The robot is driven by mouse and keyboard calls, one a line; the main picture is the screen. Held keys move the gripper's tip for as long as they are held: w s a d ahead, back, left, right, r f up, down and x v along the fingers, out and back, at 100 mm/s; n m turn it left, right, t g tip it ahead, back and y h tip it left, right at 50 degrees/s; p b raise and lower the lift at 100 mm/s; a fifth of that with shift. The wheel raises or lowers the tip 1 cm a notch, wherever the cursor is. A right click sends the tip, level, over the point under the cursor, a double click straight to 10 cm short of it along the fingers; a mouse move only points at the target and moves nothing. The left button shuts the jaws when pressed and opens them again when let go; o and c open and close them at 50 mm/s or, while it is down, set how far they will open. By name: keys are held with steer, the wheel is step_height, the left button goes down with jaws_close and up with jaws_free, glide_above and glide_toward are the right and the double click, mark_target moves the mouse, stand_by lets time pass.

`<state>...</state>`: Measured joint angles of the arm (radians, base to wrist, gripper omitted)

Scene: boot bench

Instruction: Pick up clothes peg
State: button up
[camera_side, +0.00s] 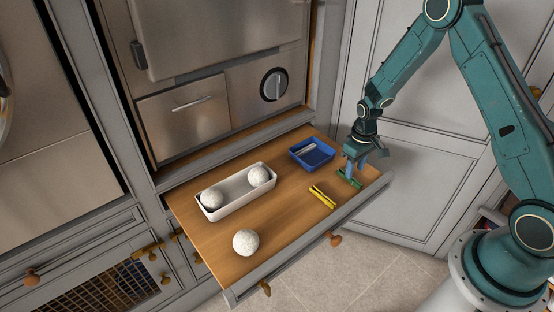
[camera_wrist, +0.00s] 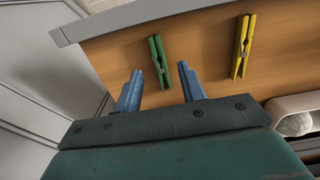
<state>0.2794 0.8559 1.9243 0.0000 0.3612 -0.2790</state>
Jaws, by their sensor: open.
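A green clothes peg (camera_side: 349,178) lies on the wooden pull-out board near its right end. It also shows in the wrist view (camera_wrist: 158,60), ahead of the fingertips and roughly in line with the gap between them. A yellow clothes peg (camera_side: 323,196) lies to its left in the side view; in the wrist view the yellow peg (camera_wrist: 242,46) is to the right of the green one. My gripper (camera_side: 354,170) is above the board by the green peg, with blue fingers apart and nothing between them. It shows in the wrist view (camera_wrist: 159,75) too.
A blue tray (camera_side: 325,163) holding a pale item stands behind the pegs. A white tray (camera_side: 230,207) with two white balls stands on the left, and a loose white ball (camera_side: 245,242) lies in front of it. The wooden board (camera_side: 285,213) is clear between them.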

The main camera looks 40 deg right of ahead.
mark_target(351, 182)
steer(key=shift+w+f, duration=0.15)
steer(key=shift+f, duration=1.65)
jaws_close()
